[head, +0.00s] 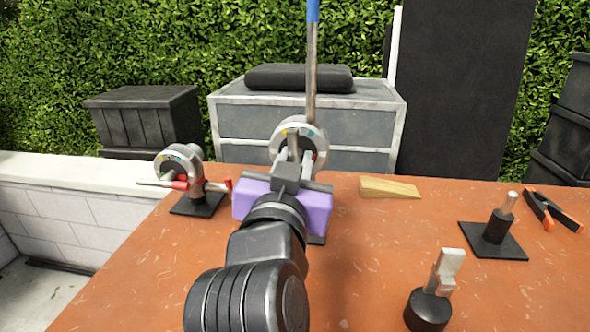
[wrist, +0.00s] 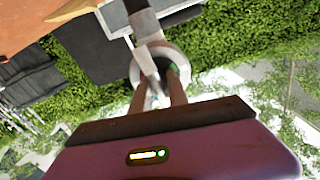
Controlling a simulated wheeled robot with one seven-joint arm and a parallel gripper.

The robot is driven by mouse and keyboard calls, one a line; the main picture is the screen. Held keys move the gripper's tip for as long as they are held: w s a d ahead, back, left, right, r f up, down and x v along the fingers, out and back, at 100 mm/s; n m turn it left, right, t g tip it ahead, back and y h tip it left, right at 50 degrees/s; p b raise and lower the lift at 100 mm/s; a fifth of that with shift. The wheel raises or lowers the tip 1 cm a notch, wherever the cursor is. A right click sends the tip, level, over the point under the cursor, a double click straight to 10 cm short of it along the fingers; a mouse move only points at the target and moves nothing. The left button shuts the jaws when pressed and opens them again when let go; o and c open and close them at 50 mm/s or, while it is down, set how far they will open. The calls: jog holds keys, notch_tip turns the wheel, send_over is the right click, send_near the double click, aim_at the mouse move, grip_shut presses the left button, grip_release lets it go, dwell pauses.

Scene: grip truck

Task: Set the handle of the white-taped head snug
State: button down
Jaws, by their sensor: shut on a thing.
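A pale grey round grip head (head: 300,130) with small coloured marks on its face stands at the middle of the table, partly hidden by my gripper. A metal rod (head: 312,75) with a blue top rises from it. My gripper (head: 295,157), with a purple body, reaches the front of this head and is shut on its grey handle (head: 293,146). In the wrist view the head's ring (wrist: 143,62) lies past my fingers (wrist: 150,98), with the handle (wrist: 149,66) running between them. A second head (head: 178,163) with red-ended handles stands at the left. White tape is not clearly readable.
A wooden wedge (head: 390,188) lies right of the middle head. A short post on a black plate (head: 493,240), black and orange clamps (head: 552,212) and a grey piece on a black base (head: 430,308) stand at the right. The table (head: 375,250) is clear between them.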

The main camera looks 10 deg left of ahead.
jog(key=shift+f+m, duration=0.15)
jog(key=shift+m, duration=0.35)
jog(key=shift+b, duration=0.3)
jog(key=c, duration=1.3)
grip_release()
jog(key=s, duration=0.8)
jog(key=shift+a, duration=0.15)
